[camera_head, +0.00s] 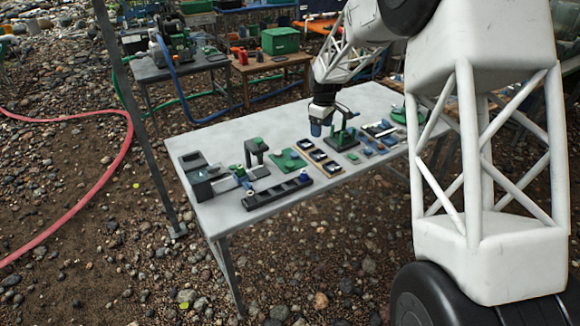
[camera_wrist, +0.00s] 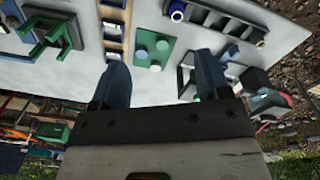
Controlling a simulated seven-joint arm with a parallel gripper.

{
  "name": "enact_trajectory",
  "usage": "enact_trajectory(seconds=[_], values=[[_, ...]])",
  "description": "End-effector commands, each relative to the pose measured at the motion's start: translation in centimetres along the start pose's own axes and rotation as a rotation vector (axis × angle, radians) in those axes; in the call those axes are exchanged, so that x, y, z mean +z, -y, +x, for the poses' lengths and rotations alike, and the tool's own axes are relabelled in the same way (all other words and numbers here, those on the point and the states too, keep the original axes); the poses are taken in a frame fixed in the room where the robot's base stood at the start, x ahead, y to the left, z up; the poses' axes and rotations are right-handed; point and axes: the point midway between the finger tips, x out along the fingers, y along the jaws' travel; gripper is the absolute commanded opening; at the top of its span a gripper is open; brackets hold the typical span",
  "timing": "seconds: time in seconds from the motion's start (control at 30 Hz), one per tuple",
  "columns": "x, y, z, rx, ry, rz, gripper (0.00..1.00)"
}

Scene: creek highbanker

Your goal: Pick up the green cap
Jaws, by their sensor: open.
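A green plate (camera_wrist: 165,28) in the wrist view bears a few small round caps. My gripper (camera_wrist: 163,75) is open and empty. Its two blue fingers stand apart near the plate's edge in the wrist view. In the head view my gripper (camera_head: 317,130) hangs above the table, to the right of and beyond the plate.
On the white table (camera_head: 225,140), a black slotted tray (camera_head: 278,193) lies at the front. Small framed trays (camera_head: 318,156) lie between. The table's back left is clear.

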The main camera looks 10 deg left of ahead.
Motion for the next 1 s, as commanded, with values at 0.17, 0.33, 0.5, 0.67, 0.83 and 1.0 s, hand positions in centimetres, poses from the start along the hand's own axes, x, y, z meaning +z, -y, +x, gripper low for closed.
enact_trajectory(seconds=[0.17, 0.33, 0.5, 0.67, 0.83, 1.0], values=[[-3.6, -1.1, 3.9, -0.012, 0.007, -0.080, 0.70], [-6.8, -1.9, 7.5, -0.022, 0.013, -0.156, 0.70], [-10.1, -2.4, 11.3, -0.032, 0.017, -0.232, 0.70], [-12.4, -2.6, 14.5, -0.040, 0.021, -0.293, 0.70], [-13.9, -2.6, 16.4, -0.044, 0.022, -0.331, 0.70], [-14.3, -2.7, 16.9, -0.044, 0.022, -0.343, 0.70]])
